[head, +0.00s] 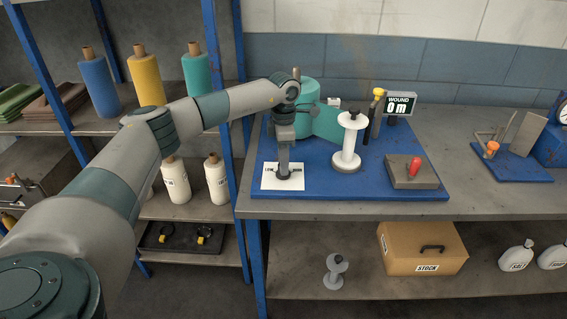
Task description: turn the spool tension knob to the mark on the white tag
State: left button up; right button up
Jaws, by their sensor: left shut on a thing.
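The white tag (268,184) lies flat on the blue base board (330,185), with dark lettering on both sides of a small dark knob (283,173). My left gripper (284,168) points straight down over the tag and is shut on the knob. The fingers hide most of the knob, so its pointer and the exact mark cannot be made out. A white spool (348,142) stands upright on the board to the right of the gripper. A teal winder body (318,118) stands behind. My right gripper is not in view.
A black display reading "WOUND 0 m" (400,104), a yellow-topped lever (376,100) and a grey block with a red handle (414,168) stand right of the spool. A stock box (420,250) sits below the bench.

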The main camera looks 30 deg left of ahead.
pick_arm(q)
jog(key=shift+r, duration=0.1)
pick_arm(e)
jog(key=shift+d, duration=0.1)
pick_arm(q)
jog(key=o, duration=1.1)
jog(key=shift+c, duration=0.2)
jog(key=shift+r+b, duration=0.3)
jog(key=shift+r, duration=0.25)
notch_tip(320, 180, up, 5)
jog(key=shift+w+r+b, duration=0.1)
jog(key=shift+r+b, duration=0.05)
jog(key=shift+b, duration=0.7)
notch_tip(320, 180, up, 11)
jog(key=b, duration=0.2)
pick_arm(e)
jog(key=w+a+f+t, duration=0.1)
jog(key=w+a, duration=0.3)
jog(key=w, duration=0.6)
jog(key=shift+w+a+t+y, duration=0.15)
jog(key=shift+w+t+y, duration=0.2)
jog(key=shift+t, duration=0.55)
